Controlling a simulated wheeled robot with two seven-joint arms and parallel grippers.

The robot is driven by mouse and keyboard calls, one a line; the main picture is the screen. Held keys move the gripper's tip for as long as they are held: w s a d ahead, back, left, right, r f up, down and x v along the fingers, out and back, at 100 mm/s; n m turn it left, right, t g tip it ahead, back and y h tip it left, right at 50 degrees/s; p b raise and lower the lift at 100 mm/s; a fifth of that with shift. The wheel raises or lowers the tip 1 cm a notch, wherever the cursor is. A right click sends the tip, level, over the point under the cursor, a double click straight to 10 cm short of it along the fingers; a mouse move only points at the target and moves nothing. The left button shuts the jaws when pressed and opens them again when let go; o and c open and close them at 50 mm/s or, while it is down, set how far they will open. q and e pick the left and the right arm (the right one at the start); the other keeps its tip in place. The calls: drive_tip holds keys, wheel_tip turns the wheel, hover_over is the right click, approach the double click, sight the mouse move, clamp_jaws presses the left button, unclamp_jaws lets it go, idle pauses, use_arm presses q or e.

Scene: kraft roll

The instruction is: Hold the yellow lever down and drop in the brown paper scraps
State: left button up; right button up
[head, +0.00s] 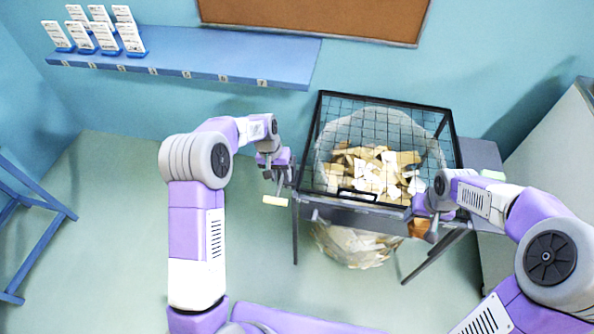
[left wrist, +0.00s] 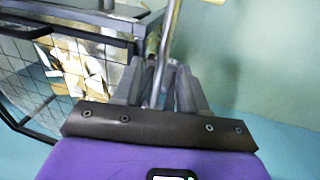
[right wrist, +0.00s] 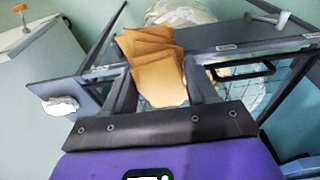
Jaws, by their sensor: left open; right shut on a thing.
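The yellow lever (head: 274,200) is a pale yellow grip at the left side of the bin stand; its metal rod (left wrist: 164,50) shows in the left wrist view. My left gripper (head: 276,172) is open, with the rod passing between or just in front of its fingers; contact cannot be told. My right gripper (head: 428,222) is shut on a small stack of brown paper scraps (right wrist: 153,62), at the stand's front right corner. The scraps show partly in the head view (head: 418,228). Their far edges are fanned out.
A black wire-mesh lid (head: 384,112) with a front handle (head: 358,195) covers the bin opening. Beneath it, a clear bag (head: 345,130) holds pale and tan scraps. A blue shelf (head: 200,58) with white cards is on the wall. A grey cabinet (head: 550,150) stands right.

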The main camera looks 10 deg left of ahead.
use_arm(q)
clamp_jaws()
